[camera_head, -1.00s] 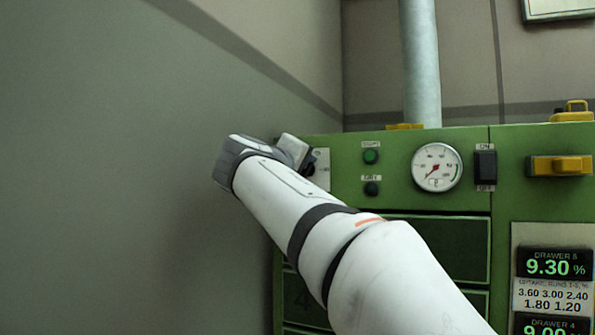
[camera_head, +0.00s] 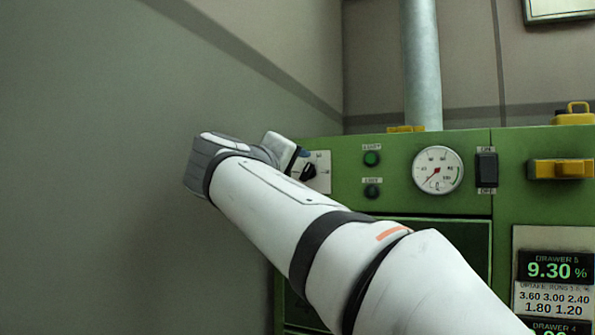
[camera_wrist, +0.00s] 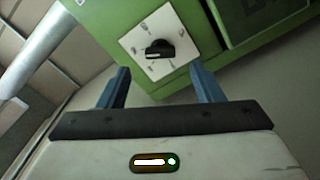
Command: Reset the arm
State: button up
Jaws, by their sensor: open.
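My gripper (camera_wrist: 160,90) is open in the wrist view, with its two blue fingers apart and nothing between them. Ahead of the fingertips is a black rotary knob (camera_wrist: 159,50) on a white square plate (camera_wrist: 140,62), fixed to the green machine (camera_wrist: 105,15). The fingers are apart from the knob. In the head view my white arm reaches up to the left, and the gripper's end is just left of the knob (camera_head: 309,171), mostly hidden behind the wrist.
Drawers lie below, partly behind my arm. A grey wall (camera_head: 90,200) stands close on the left. A pipe (camera_head: 421,70) rises behind.

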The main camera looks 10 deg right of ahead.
jog(key=shift+v, duration=1.1)
jog(key=shift+d, duration=0.1)
jog(key=s+d+f+g+y+p, duration=0.35)
jog(key=f+p, duration=0.25)
jog(key=p, duration=0.3)
jog(key=s+d+f+g+y+p, duration=0.2)
jog(key=f+g+p, duration=0.25)
jog(key=p, duration=0.35)
jog(key=s+f+m+g+y+p, duration=0.2)
jog(key=s+f+p, duration=0.2)
jog(key=s+p, duration=0.3)
jog(key=s+a+f+m+g+y+p, duration=0.1)
jog(key=s+f+m+g+y+p, duration=0.1)
jog(key=s+f+p, duration=0.3)
jog(key=s+y+p, duration=0.1)
jog(key=s, duration=0.3)
jog(key=shift+a+f+m+p, duration=0.15)
jog(key=shift+f+m+p, duration=0.15)
jog(key=shift+m+p, duration=0.1)
